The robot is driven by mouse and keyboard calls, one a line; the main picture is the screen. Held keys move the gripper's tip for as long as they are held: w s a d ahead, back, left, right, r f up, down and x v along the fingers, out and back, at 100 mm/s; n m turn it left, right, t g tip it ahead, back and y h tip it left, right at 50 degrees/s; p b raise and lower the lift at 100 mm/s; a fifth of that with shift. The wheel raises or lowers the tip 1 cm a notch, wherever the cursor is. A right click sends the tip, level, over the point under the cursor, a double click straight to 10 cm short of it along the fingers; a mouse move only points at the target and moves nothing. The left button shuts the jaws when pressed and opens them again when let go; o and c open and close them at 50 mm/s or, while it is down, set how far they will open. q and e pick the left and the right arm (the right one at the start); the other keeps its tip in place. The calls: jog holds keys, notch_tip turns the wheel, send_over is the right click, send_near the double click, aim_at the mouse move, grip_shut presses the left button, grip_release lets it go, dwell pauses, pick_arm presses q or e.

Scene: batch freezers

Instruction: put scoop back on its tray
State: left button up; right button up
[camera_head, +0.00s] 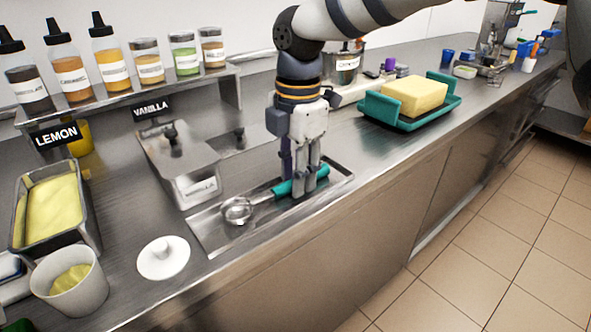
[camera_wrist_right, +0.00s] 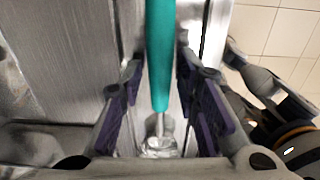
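The scoop has a teal handle (camera_head: 284,188) and a round metal bowl (camera_head: 237,210). It lies along the shallow metal tray (camera_head: 213,239), bowl toward the left end and within the rim. My right gripper (camera_head: 301,188) points down over the tray's right part, with its fingers around the handle. In the right wrist view the teal handle (camera_wrist_right: 160,55) runs between the two purple-padded fingers, with narrow gaps on both sides, so the gripper looks open. The bowl shows partly at the bottom there. My left gripper is out of view.
A lidded vanilla container (camera_head: 180,165) stands behind the tray. A white lid (camera_head: 163,257), a cup (camera_head: 70,283) and a lemon tub (camera_head: 52,208) are to the left. A teal-handled tray (camera_head: 408,122) with a yellow block stands to the right. The counter's front edge is close to the tray.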

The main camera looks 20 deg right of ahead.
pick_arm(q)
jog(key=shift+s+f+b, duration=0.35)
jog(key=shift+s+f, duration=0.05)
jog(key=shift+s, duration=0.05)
pick_arm(e)
notch_tip(320, 180, up, 12)
jog(key=shift+d+r, duration=0.15)
jog(key=shift+r, duration=0.05)
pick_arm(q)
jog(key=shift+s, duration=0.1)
pick_arm(e)
jog(key=shift+s, duration=0.15)
